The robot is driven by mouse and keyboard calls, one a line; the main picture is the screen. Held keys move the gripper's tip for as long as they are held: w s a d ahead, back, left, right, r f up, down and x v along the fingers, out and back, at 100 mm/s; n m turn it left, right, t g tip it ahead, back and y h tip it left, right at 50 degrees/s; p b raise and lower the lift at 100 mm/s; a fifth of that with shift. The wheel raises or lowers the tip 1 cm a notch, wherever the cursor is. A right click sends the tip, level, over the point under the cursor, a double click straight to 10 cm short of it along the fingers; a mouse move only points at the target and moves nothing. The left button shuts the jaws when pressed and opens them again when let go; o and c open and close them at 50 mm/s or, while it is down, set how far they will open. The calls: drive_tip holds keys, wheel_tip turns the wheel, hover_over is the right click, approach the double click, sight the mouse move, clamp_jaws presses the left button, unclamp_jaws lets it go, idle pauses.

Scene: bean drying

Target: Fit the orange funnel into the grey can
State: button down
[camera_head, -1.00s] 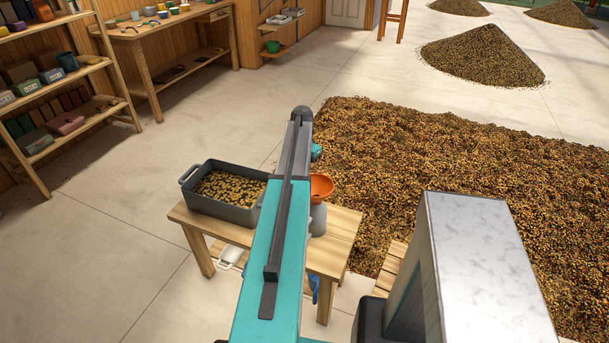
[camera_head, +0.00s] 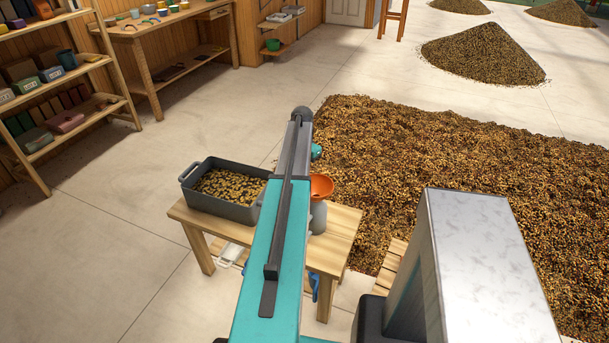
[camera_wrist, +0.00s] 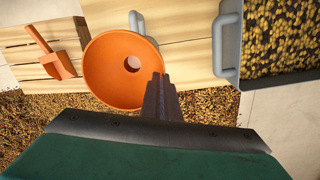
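The orange funnel (camera_wrist: 112,82) is wide side up in the wrist view, its round hole facing me. My gripper (camera_wrist: 161,88) is at the funnel's right rim, with its dark fingers close together on it. The grey can (camera_head: 318,217) stands on the small wooden table. In the head view the funnel (camera_head: 322,186) is directly over the can's top; its spout is not visible, so I cannot tell how far it is in. In the wrist view the funnel hides most of the can, and only its grey handle (camera_wrist: 138,22) shows. My arm hides my gripper in the head view.
A grey bin of beans (camera_head: 228,212) stands on the wooden table (camera_head: 339,238), left of the can; it also shows in the wrist view (camera_wrist: 228,45). An orange scoop (camera_wrist: 56,58) lies on wooden slats at left. A large bed of beans (camera_head: 440,180) covers the floor at right.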

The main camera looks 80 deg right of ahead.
drive_tip(key=c, duration=1.9)
unclamp_jaws()
drive_tip(key=shift+c, duration=0.2)
drive_tip(key=shift+r, duration=0.2)
wheel_tip(320, 180, up, 7)
drive_tip(key=p, duration=0.3)
drive_tip(key=shift+w+f+p, duration=0.15)
drive_tip(key=shift+p, duration=0.2)
